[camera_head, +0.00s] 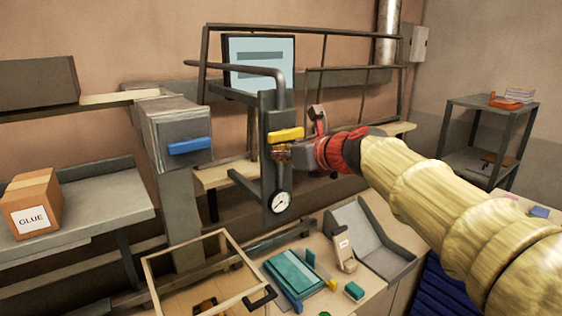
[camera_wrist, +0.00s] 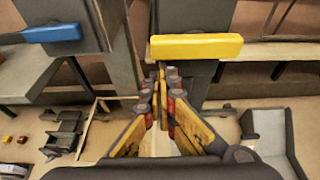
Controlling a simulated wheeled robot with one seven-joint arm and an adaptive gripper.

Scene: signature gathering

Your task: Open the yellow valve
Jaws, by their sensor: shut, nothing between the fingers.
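The yellow valve handle (camera_head: 286,135) is a horizontal bar on the front of a dark upright post in the head view. It also shows in the wrist view (camera_wrist: 196,47), level and across the post, above my fingertips. My gripper (camera_head: 281,152) is just below the handle in the head view, close to the post. In the wrist view my gripper (camera_wrist: 167,90) has its fingers shut with nothing between them. Whether the fingertips touch the handle or the post, I cannot tell.
A round gauge (camera_head: 280,202) sits lower on the post. A blue handle (camera_head: 189,146) is on a grey box to the left. A wooden-framed box (camera_head: 152,284), a teal case (camera_head: 294,272) and a grey tray (camera_head: 388,262) stand below. A GLUE carton (camera_head: 46,190) is on the left bench.

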